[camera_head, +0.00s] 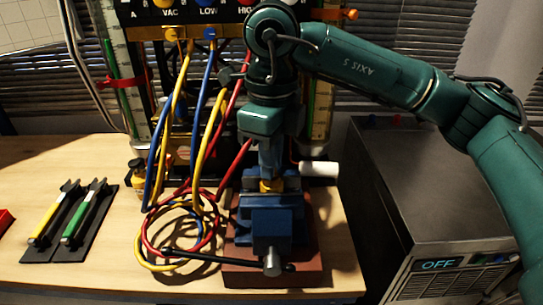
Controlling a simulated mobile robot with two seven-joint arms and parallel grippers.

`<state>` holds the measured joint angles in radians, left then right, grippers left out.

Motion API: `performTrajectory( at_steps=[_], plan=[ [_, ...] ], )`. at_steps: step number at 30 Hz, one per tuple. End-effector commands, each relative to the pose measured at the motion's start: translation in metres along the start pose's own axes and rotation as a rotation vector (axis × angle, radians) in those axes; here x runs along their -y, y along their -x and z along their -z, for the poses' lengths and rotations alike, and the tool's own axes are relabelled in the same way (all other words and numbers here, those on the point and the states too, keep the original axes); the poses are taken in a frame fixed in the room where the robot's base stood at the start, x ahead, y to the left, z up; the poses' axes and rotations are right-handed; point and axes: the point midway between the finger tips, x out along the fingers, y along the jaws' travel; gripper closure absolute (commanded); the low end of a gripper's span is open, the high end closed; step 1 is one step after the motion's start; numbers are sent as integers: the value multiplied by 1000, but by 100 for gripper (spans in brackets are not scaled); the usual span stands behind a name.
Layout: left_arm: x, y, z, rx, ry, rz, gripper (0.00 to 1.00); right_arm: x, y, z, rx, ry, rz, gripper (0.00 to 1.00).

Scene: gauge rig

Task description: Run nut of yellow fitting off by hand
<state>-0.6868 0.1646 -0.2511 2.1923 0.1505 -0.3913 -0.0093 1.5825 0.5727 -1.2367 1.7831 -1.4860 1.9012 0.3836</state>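The yellow fitting (271,186) is a small brass-yellow piece at the top of the blue vise (272,215), seen just above its jaws. My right gripper (271,176) comes down from above, directly over the fitting, with its tips at or very near its top. The gripper and wrist cover the upper part of the fitting, so its nut does not show clearly. I cannot tell whether the fingers are closed around it. My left gripper is not in view.
The vise stands on a red-brown block (300,262). Yellow, blue and red hoses (185,225) coil left of it. Green- and yellow-handled tools (85,212) lie on a dark mat further left. A dark box reading OFF (425,190) stands right. Bare wood lies between mat and hoses.

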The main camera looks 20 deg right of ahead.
Motion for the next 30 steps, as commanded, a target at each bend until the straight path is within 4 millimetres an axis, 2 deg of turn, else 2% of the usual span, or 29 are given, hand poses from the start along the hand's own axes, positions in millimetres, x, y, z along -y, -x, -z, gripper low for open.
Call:
performTrajectory(
  at_steps=[6, 13, 19, 24, 30],
  plan=[
    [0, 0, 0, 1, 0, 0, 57, 0, 0, 0, 0, 0, 0, 100],
    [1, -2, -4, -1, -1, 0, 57, 0, -1, 0, 1, 49, 0, 100],
    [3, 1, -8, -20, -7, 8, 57, 0, -2, 0, 2, 266, 1, 100],
    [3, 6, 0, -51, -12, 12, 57, 0, 0, 0, 1, 394, 1, 100],
    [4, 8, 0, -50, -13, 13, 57, 0, 0, 0, 0, 416, 0, 100]
  ],
)
